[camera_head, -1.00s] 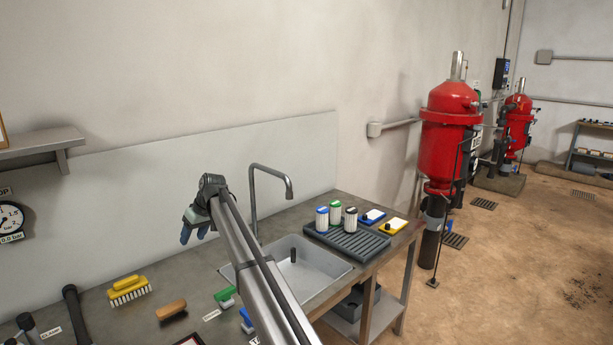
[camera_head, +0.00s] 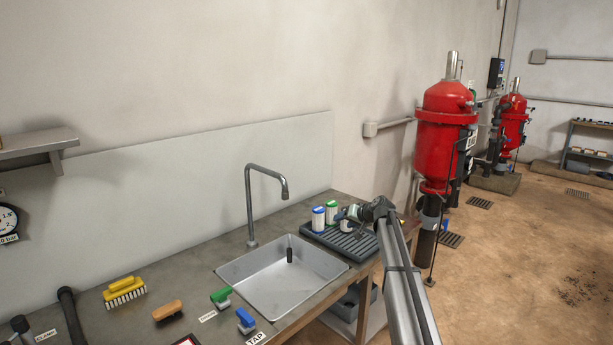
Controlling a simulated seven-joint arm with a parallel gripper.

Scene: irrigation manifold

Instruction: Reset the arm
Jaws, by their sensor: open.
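My arm reaches in from the lower right, over the right end of the bench (camera_head: 215,240). My gripper (camera_head: 346,214) is open, beside or above the grey ribbed rack (camera_head: 343,243). It covers the top of one white cartridge at the rack's right side, and I cannot tell whether it touches it. A blue-topped white cartridge (camera_head: 318,219) and a green-topped one (camera_head: 332,212) stand upright on the rack, left of my gripper. The blue and yellow cards at the back right are mostly hidden behind my arm.
A steel sink (camera_head: 240,270) with a tall tap (camera_head: 249,205) is left of the rack. A yellow brush (camera_head: 124,292), a wooden brush (camera_head: 167,310), and green (camera_head: 221,296) and blue (camera_head: 245,318) handles lie along the bench. Red tanks (camera_head: 445,140) stand at the right.

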